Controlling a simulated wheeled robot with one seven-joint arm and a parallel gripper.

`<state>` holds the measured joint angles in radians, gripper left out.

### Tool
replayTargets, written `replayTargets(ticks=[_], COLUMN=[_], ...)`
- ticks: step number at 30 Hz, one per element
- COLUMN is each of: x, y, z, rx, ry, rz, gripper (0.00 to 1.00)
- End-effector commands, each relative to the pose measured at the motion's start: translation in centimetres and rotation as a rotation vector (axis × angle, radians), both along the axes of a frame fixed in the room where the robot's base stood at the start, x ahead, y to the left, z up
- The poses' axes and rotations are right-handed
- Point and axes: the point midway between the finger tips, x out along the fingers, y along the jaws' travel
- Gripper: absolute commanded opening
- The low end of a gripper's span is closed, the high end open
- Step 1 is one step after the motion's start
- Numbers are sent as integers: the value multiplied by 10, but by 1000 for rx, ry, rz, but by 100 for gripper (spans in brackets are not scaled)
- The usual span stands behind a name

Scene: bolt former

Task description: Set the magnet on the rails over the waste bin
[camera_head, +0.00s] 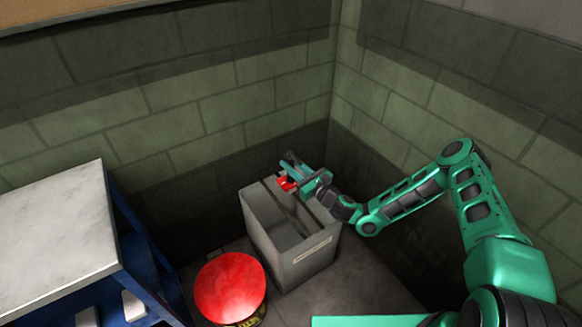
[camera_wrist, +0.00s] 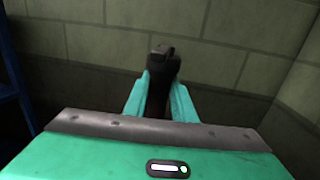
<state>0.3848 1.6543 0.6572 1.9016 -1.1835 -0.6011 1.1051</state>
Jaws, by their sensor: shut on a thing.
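The waste bin (camera_head: 278,238) is a grey open-topped box on the floor in the corner, with a pale label on its front. Dark rails (camera_head: 292,212) run across its open top. My gripper (camera_head: 293,172) is over the back part of the bin, shut on the magnet (camera_head: 287,184), which shows as a small red piece at the fingers. In the wrist view, a dark grey rounded part (camera_wrist: 163,64) stands between the two teal fingers (camera_wrist: 158,95). Whether the magnet touches the rails cannot be told, as the gripper partly hides it.
A red round-topped drum (camera_head: 230,288) stands just left of the bin's front. A blue-framed bench with a pale top (camera_head: 55,235) is at the left. Block walls (camera_head: 245,90) close in behind and to the right of the bin.

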Motion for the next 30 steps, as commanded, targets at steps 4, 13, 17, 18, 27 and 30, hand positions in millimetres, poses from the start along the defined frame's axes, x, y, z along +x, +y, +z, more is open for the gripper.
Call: replayTargets(ticks=[4, 13, 17, 18, 27, 30], x=[-4, -4, -4, -4, -4, -4], y=[6, 6, 6, 6, 6, 5], z=[-4, -16, -24, -26, -43, -48], rx=[2, 2, 2, 2, 2, 3], ry=[-3, -2, -2, -2, -2, -3], rz=[10, 10, 9, 9, 9, 9], gripper=[0, 0, 0, 0, 0, 0])
